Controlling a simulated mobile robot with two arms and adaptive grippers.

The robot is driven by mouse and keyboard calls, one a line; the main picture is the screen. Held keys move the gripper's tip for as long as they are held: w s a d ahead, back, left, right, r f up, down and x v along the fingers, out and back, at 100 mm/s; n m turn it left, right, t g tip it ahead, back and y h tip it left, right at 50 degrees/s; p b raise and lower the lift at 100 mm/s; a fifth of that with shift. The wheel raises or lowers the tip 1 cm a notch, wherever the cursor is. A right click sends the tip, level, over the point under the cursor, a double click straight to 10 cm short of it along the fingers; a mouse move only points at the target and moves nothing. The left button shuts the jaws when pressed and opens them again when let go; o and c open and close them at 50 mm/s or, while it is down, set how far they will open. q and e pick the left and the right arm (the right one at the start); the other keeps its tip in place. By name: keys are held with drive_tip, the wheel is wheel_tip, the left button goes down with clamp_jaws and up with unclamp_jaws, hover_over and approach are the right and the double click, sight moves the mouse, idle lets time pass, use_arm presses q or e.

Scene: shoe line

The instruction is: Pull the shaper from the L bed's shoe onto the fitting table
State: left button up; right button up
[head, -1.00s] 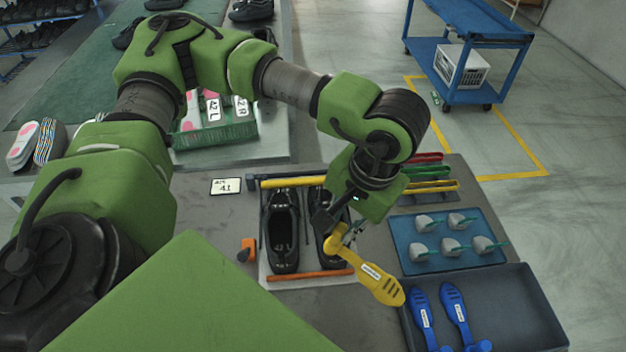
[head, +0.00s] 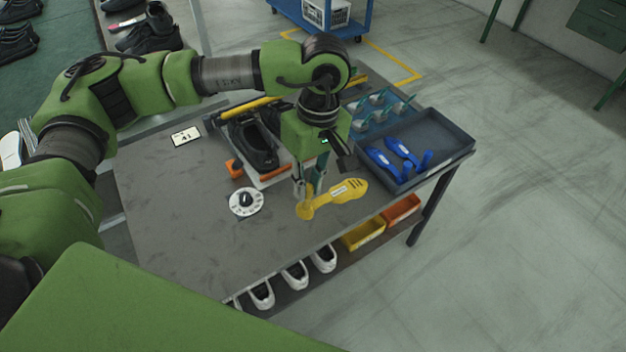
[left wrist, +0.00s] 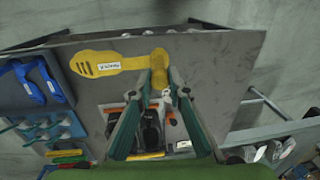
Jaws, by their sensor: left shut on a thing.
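My left gripper (head: 307,192) is shut on the heel end of a yellow shaper (head: 345,191). The shaper lies flat at the bare front part of the grey fitting table (head: 180,230); I cannot tell whether it touches the top. In the left wrist view the shaper (left wrist: 110,63) reaches left from between the gripper's fingers (left wrist: 160,82). A black shoe (head: 262,155) sits open in the bed behind the gripper, with an orange bar at its near end. The second shoe is mostly hidden by my arm. My right gripper is not in view.
A dark tray (head: 440,140) with two blue shapers (head: 384,163) stands to the right, near a blue mat with grey pieces. A white dial (head: 246,202) and an orange clamp (head: 234,168) stand to the left. The table's front-left area is clear.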

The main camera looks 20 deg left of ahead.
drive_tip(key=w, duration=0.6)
use_arm(q)
drive_tip(key=shift+w+d+f+n+t+h+b, duration=0.15)
drive_tip(key=shift+w+f+n+b, duration=0.95)
drive_tip(key=shift+f+n, duration=1.9)
drive_tip(key=shift+w+f+n+t+h+b, duration=0.15)
drive_tip(key=shift+w+f+n+b, duration=0.9)
drive_tip(key=shift+f+n, duration=2)
drive_tip(key=shift+w+d+f+n+t+h+b, duration=0.15)
drive_tip(key=shift+w+f+n+b, duration=0.5)
drive_tip(key=shift+w+f+n, duration=1.6)
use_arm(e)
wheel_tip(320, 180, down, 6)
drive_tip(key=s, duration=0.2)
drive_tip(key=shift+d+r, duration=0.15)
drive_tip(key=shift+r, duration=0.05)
use_arm(q)
drive_tip(key=shift+s+f+n, duration=0.7)
drive_tip(key=shift+s, duration=0.05)
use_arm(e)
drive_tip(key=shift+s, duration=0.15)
use_arm(q)
drive_tip(key=o, duration=1)
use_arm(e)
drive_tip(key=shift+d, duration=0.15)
